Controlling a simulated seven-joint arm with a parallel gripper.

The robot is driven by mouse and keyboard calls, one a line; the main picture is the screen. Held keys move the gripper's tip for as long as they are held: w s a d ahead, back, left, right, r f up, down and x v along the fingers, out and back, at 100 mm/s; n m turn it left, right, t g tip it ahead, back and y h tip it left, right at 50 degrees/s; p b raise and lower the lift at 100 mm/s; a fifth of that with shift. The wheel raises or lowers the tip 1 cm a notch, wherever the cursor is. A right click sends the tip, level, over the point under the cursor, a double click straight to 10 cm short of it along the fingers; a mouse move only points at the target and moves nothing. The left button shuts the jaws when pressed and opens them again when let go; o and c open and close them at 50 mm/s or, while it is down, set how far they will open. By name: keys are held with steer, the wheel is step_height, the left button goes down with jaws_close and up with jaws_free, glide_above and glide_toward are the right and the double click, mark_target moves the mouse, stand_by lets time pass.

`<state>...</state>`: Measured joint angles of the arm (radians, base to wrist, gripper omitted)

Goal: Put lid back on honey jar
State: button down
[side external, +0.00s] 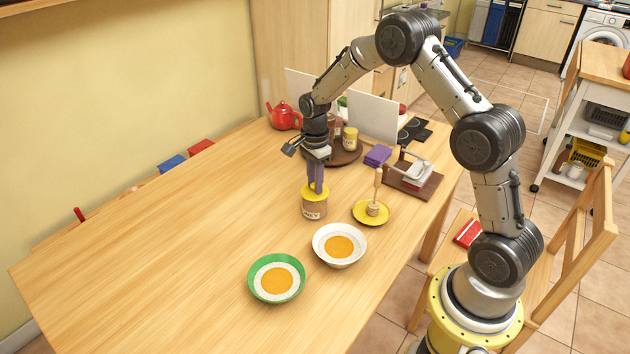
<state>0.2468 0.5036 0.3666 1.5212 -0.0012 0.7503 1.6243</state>
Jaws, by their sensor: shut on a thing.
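The honey jar (314,210) stands upright on the table, with a label on its front. The yellow lid (308,194) is at the jar's mouth, roughly level. I cannot tell whether it is fully seated or slightly above the rim. My gripper (316,187) points straight down over the jar, its purple fingers shut on the lid at its top middle. The fingers hide part of the lid.
A wooden honey dipper (376,192) stands on a yellow saucer (360,219) right of the jar. A white bowl (340,261) and a green-rimmed bowl (254,284) are in front. A red teapot (284,117) and a dark round tray (346,159) are behind.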

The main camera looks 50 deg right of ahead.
steer(key=shift+c, duration=0.6)
jaws_free()
steer(key=shift+r, duration=3.55)
jaws_close()
